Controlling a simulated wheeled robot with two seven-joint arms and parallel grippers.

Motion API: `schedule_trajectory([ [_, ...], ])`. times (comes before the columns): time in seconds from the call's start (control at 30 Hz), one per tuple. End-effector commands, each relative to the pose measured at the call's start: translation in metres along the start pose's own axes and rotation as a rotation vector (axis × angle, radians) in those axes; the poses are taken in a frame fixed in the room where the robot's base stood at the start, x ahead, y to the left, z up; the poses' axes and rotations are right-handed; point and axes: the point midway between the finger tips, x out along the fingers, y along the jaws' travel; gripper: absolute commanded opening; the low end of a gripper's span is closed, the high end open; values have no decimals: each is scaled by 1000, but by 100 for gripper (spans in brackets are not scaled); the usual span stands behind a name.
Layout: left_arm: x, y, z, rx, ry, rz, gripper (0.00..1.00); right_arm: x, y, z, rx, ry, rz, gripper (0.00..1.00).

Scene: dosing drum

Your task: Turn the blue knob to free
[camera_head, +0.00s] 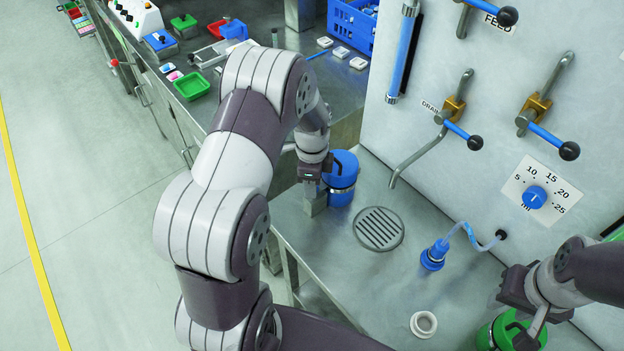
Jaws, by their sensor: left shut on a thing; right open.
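The blue knob (535,197) sits on a white dial plate (561,190) on the steel panel at the right. The plate is marked 5, 10, 15, 20 and 25, with a small mark at its lower left too small to read. The knob's exact pointing is hard to tell. No gripper touches it. My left gripper (314,204) points down at the left side of a blue lidded container (342,179) and is shut on it; the exact grip is partly hidden. My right gripper (529,332) is open, below the knob, over a green container (498,334) that it partly covers.
Lever valves with blue handles (456,129) stick out of the panel, one above a drain grate (379,229). A blue nozzle (433,256) on a hose and a white ring (423,324) are on the steel counter. A blue crate (352,24) stands on the back bench.

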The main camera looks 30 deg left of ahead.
Motion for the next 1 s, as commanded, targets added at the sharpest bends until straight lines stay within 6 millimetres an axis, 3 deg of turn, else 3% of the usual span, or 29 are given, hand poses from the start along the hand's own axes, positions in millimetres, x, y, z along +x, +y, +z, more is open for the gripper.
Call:
schedule_trajectory([
  [1.0,-2,-2,0,-877,2,-4,5,-12,0,-1,0,0,0,43],
])
